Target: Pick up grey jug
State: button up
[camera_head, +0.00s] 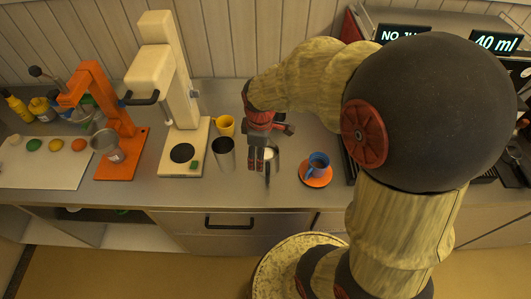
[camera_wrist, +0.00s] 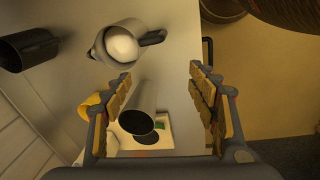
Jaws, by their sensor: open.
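The grey jug (camera_wrist: 104,52), with a dark handle and white contents, stands upright on the counter in the upper left of the wrist view. In the head view the grey jug (camera_head: 275,154) is partly hidden behind my gripper (camera_head: 261,165). In the wrist view my gripper (camera_wrist: 160,82) is open, with its two padded fingers apart. The jug lies beyond the left finger, not between the fingers. Nothing is held.
A blue cup (camera_head: 319,162) sits on an orange saucer (camera_head: 316,181) to the right. A dark container (camera_wrist: 25,48) stands at the wrist view's left.

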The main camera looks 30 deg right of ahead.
aim_at(267, 167)
jog(key=d+f+n+p, duration=0.1)
jog(key=d+f+n+g+p, duration=0.1)
jog(key=f+p, duration=0.1)
jog(key=d+f+n+p, duration=0.1)
jog(key=f, duration=0.1)
jog(key=shift+w+d+n+g, duration=0.15)
jog(key=shift+d+n+g, duration=0.05)
jog(key=shift+n+g, duration=0.2)
notch_tip(267, 167, down, 7)
jog(key=shift+r, duration=0.1)
jog(key=shift+a+f, duration=0.1)
jog(key=shift+f, duration=2.8)
jog(key=c, duration=1.4)
